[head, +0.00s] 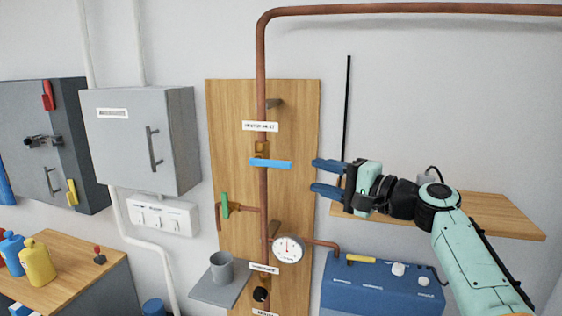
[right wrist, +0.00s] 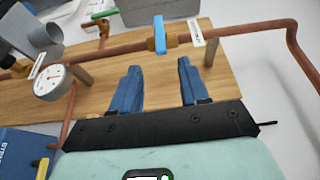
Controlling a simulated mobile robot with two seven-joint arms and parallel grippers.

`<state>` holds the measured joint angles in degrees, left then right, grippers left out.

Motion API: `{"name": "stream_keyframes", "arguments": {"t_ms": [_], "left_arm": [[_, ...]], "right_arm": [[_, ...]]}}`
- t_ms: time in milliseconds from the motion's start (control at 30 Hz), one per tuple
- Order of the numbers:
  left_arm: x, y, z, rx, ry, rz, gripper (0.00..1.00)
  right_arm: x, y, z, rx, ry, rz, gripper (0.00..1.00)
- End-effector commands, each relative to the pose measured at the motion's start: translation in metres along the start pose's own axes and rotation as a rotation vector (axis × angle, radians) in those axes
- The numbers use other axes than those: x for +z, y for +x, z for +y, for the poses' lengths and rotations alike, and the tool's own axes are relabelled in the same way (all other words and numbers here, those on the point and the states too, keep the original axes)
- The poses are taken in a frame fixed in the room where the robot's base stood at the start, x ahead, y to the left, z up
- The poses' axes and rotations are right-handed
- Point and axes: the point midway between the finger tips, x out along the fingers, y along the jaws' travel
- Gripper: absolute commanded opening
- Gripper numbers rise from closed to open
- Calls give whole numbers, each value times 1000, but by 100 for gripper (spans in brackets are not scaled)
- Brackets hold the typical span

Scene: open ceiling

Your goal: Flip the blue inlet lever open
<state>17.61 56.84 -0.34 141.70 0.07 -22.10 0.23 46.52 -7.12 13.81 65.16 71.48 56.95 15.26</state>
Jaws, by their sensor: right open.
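The blue lever (head: 270,163) sits on a brass valve on the vertical copper pipe, in front of a wooden board (head: 228,110). In the head view it lies crosswise to the pipe, mostly to the right of it. My right gripper (head: 318,178) is open and empty, to the right of the lever and slightly lower, with a gap between. In the right wrist view the blue lever (right wrist: 159,35) shows ahead, in line with the space between my two blue fingers (right wrist: 157,80). My left gripper is not in view.
A pressure gauge (head: 288,249) and a green-handled valve (head: 225,205) sit lower on the piping. A wooden shelf (head: 490,215) is behind my right arm. A grey cup (head: 222,270) stands on a small ledge. A blue box (head: 375,290) is at the bottom.

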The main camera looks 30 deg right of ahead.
Motion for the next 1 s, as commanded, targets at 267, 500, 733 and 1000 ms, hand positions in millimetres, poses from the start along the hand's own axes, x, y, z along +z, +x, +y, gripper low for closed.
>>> {"name": "stream_keyframes", "arguments": {"t_ms": [267,500,733,1000], "left_arm": [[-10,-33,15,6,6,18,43],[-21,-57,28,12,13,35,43],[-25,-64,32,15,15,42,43],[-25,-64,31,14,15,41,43]], "right_arm": [[0,60,-6,-3,3,-4,45],[0,101,-5,-4,1,-3,45],[0,117,-2,-2,-1,-1,45],[0,117,0,-1,-1,0,45]]}}
